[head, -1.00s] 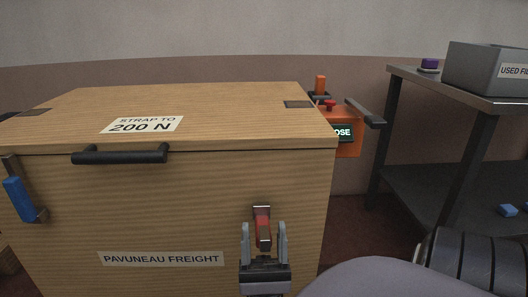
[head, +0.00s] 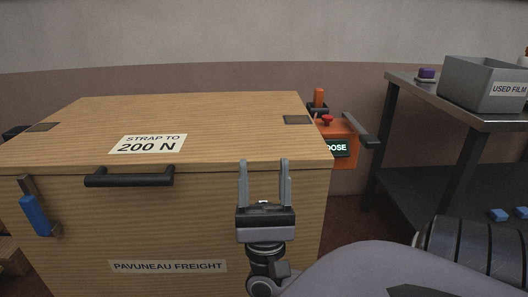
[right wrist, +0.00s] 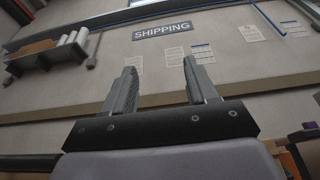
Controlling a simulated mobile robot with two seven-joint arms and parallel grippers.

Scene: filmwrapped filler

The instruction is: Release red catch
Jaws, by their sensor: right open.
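A wooden crate (head: 60,260) with a closed lid (head: 235,120) fills the left and middle of the head view. My right gripper (head: 264,168) is in front of the crate's right front side, fingers pointing up, open and empty. In the right wrist view my right gripper (right wrist: 160,75) has nothing between its fingers. The red catch is hidden behind my right gripper and wrist in the head view, so its state cannot be told. A blue catch (head: 36,214) is on the crate's left front. My left gripper is not in view.
A black handle (head: 130,177) is on the crate's front edge. An orange device (head: 343,130) with a small display stands behind the crate's right side. A metal table (head: 450,115) with a grey bin (head: 470,85) is on the right. A SHIPPING sign (right wrist: 161,30) hangs on the wall.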

